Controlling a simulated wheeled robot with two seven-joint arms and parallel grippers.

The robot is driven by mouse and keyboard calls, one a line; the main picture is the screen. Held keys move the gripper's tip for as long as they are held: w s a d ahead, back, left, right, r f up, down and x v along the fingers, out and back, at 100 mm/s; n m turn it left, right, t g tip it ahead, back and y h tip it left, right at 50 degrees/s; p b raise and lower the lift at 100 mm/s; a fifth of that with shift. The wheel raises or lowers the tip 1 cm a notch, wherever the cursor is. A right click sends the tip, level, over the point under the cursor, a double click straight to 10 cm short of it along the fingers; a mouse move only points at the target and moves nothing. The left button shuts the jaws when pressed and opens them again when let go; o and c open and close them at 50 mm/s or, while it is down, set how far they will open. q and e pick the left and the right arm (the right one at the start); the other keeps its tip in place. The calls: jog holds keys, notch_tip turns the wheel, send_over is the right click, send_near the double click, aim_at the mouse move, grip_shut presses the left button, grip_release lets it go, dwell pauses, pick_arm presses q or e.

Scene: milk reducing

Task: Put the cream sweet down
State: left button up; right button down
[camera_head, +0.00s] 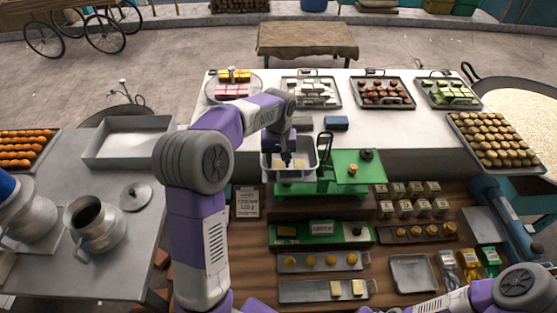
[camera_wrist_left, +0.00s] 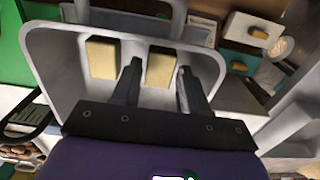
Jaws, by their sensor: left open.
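The metal pan (camera_head: 267,172) sits on the green scale (camera_head: 352,163) in the middle of the stall. Two pale cream sweets lie in it. In the left wrist view, one cream sweet (camera_wrist_left: 160,67) is between my left gripper's fingers, with a gap visible beside it. The other cream sweet (camera_wrist_left: 102,58) lies to the left, outside the fingers. My left gripper (camera_head: 292,160) is open and points down into the pan, which also shows in the left wrist view (camera_wrist_left: 52,62). Only part of my right arm shows at the bottom right; its gripper is out of view.
Several trays of sweets (camera_head: 311,103) line the white counter behind the scale. Two cream blocks (camera_head: 346,288) sit on a front tray, below a tray of yellow sweets (camera_head: 322,261). An empty metal tray (camera_head: 413,272) lies to the right. A shallow empty box (camera_head: 128,151) is at left.

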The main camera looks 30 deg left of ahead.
aim_at(278, 165)
pick_arm(q)
notch_tip(278, 165, up, 12)
dwell(0.4)
jog(key=shift+f, duration=0.15)
dwell(2.3)
